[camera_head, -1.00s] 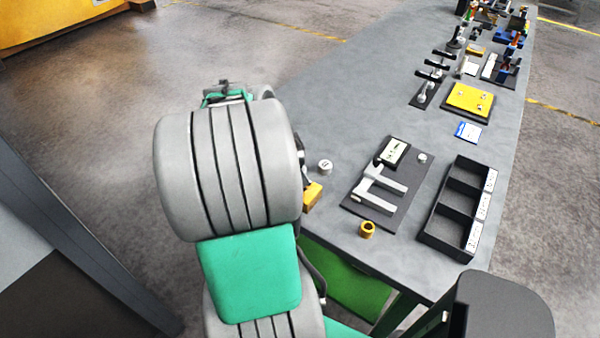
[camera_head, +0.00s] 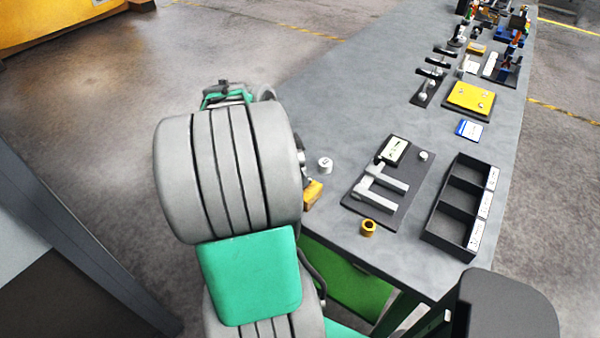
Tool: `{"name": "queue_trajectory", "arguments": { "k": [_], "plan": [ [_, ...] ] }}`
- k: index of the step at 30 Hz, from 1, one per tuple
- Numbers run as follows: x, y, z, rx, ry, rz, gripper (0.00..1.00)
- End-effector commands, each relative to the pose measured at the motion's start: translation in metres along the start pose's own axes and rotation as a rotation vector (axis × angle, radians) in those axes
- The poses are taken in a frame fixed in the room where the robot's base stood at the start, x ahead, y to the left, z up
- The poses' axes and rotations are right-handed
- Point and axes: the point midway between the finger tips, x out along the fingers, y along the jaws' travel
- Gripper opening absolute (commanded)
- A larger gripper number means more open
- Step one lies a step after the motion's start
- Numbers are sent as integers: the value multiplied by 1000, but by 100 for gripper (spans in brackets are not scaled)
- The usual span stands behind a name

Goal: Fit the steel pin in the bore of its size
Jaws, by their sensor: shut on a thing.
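My grey and green arm fills the left middle of the head view, and its bulk hides the end of the arm. I cannot make out my gripper's fingers. I cannot pick out the steel pin either. Beside the arm, an orange block (camera_head: 313,194) shows in part at the bench's left edge; any bore in it is hidden. A short pale cylinder (camera_head: 325,166) with a dark spot on top stands just right of the arm. A brass-coloured ring (camera_head: 368,228) with an open hole sits near the bench's front edge.
The grey bench (camera_head: 330,120) runs away to the upper right. A dark mat (camera_head: 402,207) holds a caliper-like tool (camera_head: 385,180) and a small pale cylinder (camera_head: 423,156). A black compartment tray (camera_head: 447,238) stands at right. A yellow plate (camera_head: 466,94) and several tools lie farther back.

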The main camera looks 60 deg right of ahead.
Motion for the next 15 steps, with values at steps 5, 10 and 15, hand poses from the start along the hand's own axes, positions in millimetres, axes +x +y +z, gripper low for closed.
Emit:
{"name": "queue_trajectory", "arguments": {
  "k": [5,10,15],
  "plan": [
    [5,0,2,1,0,-1,0],
    [9,0,4,1,0,-1,0],
    [13,0,5,1,0,-1,0]
  ]
}}
